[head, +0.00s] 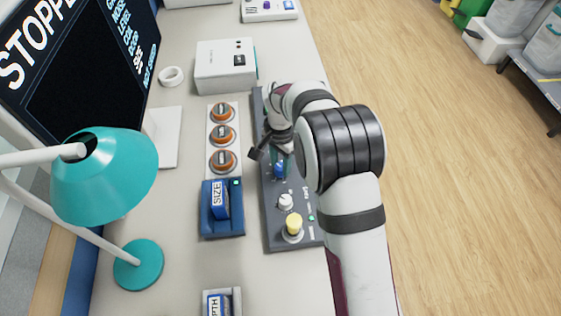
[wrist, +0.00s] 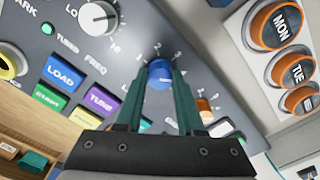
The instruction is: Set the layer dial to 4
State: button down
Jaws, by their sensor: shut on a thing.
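The layer dial is a small blue knob (wrist: 160,72) on the grey control panel (wrist: 215,65), with small printed numerals around it in the wrist view. In the head view the blue knob (head: 279,170) shows partly below my wrist. My gripper (wrist: 163,78) has its two teal fingers shut on the knob, one on each side. The gripper also shows from above in the head view (head: 280,160). The knob's pointer is hard to make out, so I cannot tell which number it is at.
A white knob (wrist: 99,16) and LOAD (wrist: 62,72) and TUNE (wrist: 101,99) buttons sit near the dial. An orange knob (wrist: 205,108) is on its other side. Orange day-labelled knobs (head: 223,135), a blue SIZE box (head: 221,208) and a teal lamp (head: 105,175) stand left of the panel.

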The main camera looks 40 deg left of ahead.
aim_at(281, 166)
jog(key=c, duration=0.5)
grip_release()
notch_tip(281, 166, up, 16)
jog(key=shift+f, duration=0.1)
